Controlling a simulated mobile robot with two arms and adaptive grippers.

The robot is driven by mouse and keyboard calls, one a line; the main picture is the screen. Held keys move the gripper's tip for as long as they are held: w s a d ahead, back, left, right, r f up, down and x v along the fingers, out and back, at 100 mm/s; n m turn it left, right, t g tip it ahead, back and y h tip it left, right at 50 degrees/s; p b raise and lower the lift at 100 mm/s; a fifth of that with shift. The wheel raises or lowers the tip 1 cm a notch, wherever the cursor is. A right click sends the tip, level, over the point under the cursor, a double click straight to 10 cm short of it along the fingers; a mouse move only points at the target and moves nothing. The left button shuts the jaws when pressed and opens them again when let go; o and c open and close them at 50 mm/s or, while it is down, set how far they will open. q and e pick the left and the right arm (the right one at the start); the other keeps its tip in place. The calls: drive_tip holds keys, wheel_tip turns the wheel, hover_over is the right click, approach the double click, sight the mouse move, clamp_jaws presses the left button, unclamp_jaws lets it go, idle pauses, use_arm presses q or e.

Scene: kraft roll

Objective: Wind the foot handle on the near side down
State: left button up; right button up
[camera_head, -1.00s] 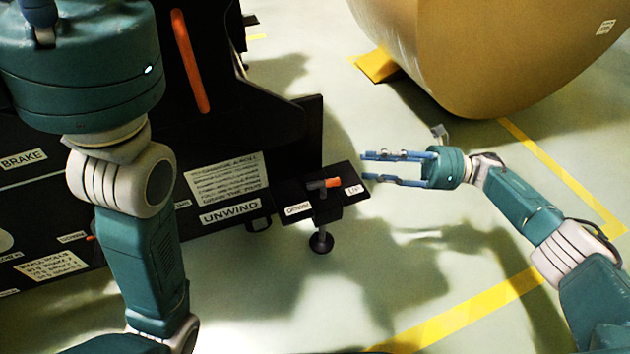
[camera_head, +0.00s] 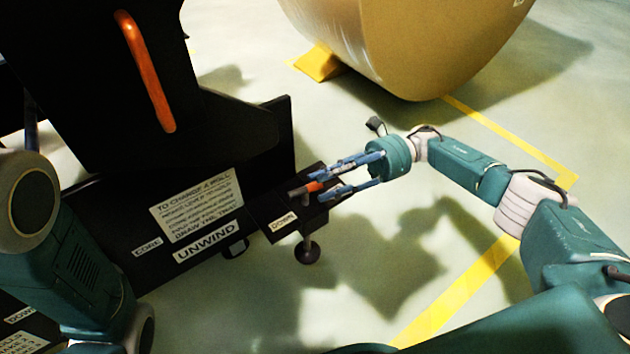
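The foot handle (camera_head: 298,191) is a small grey bar with an orange grip (camera_head: 314,186), on a black bracket (camera_head: 262,208) at the right end of the black stand. A label reading DOWN (camera_head: 283,222) is on the bracket; a round foot (camera_head: 307,251) on a stem hangs under it. My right gripper (camera_head: 318,184) reaches in from the right with its blue fingers apart, one on each side of the orange grip. I cannot tell whether either finger touches it. My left arm (camera_head: 75,270) shows at the left; its gripper is out of view.
A large brown roll (camera_head: 400,40) lies at the top, with a yellow wedge (camera_head: 318,63) beside it. An orange bar (camera_head: 146,70) stands on the black stand. The floor right of the bracket is clear, with yellow lines (camera_head: 462,290).

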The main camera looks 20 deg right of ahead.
sight(305, 195)
drive_tip(key=shift+s+a, duration=0.15)
drive_tip(key=shift+a, duration=0.55)
drive_tip(key=shift+s+a, duration=0.1)
drive_tip(key=shift+a, duration=0.6)
clamp_jaws()
drive_tip(key=shift+w, duration=0.1)
drive_tip(key=shift+r, duration=0.1)
